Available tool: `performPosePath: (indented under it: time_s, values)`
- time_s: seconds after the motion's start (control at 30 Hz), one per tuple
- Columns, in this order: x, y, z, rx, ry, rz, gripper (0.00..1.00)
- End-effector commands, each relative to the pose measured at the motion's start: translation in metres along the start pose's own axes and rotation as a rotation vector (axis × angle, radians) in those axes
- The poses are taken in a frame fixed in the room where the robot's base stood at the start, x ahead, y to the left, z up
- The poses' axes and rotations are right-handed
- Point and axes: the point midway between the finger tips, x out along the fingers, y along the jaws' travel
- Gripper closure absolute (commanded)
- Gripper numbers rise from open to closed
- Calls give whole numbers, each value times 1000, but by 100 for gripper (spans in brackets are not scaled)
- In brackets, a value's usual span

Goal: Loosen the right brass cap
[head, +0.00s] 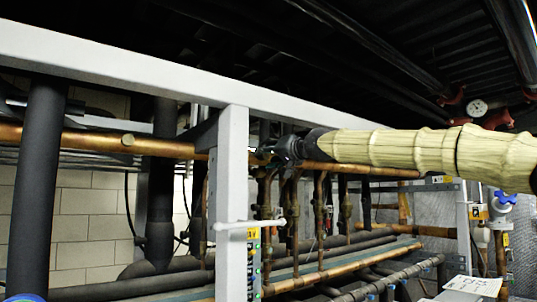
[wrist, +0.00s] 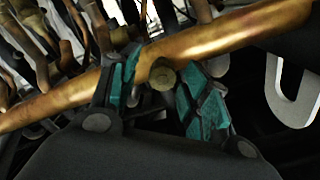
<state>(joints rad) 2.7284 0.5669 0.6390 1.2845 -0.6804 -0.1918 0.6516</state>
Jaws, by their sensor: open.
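The right brass cap (wrist: 162,77) shows in the wrist view as a small round end beside the long copper pipe (wrist: 228,37). My gripper (wrist: 160,90) has its teal-padded fingers apart, one on each side of the cap. A gap shows at the cap's right; whether the left finger touches it I cannot tell. In the head view my gripper (head: 262,155) is at the copper pipe (head: 350,169), just right of the white post, and the right cap cannot be made out there. Another brass cap (head: 127,140) sits on the pipe farther left.
A white post (head: 232,165) stands close to the left of my gripper, under a long white beam (head: 130,75). Thin vertical copper pipes (head: 320,215) crowd below. A dark insulated pipe (head: 38,190) stands at far left. A grey hooked bracket (wrist: 290,95) is at the wrist view's right.

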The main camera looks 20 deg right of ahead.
Motion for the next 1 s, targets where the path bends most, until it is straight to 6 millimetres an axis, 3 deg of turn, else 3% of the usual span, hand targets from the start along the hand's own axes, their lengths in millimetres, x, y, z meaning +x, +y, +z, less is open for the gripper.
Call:
performPosePath:
  time_s: [0.27,0.53,1.0]
  values:
    - [1,0,1,0,0,0,53]
    - [1,0,0,0,0,0,99]
    - [1,0,-1,-82,1,0,100]
